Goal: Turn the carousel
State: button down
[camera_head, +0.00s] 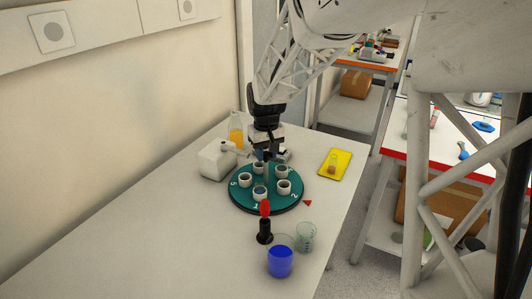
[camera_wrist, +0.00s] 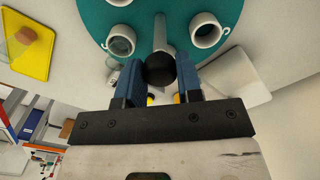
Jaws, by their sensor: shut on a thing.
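The carousel (camera_head: 240,196) is a round teal disc on the white table, with several white cups in a ring and white numbers near its rim. In the head view its 1 and 2 lie towards the front, and 5 is at the left. A pale post (camera_wrist: 160,35) rises from its middle to a round black knob (camera_wrist: 160,69). My gripper (camera_head: 266,154) is above the carousel's far part. In the wrist view its blue-padded fingers (camera_wrist: 160,76) are on either side of the knob, shut on it.
A red triangle (camera_head: 307,203) lies beside the disc. A black stand with a red top (camera_head: 265,209), an empty beaker (camera_head: 306,238) and a beaker of blue liquid (camera_head: 280,262) stand in front. A white device (camera_head: 214,161), orange bottle (camera_head: 236,135) and yellow tray (camera_head: 328,173) stand around it.

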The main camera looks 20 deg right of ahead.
jog(key=shift+n, duration=2.9)
jog(key=shift+r+n, duration=0.1)
jog(key=shift+n, duration=5.7)
jog(key=shift+w+n, duration=0.1)
jog(key=shift+n, duration=2.5)
jog(key=c, duration=0.8)
grip_release()
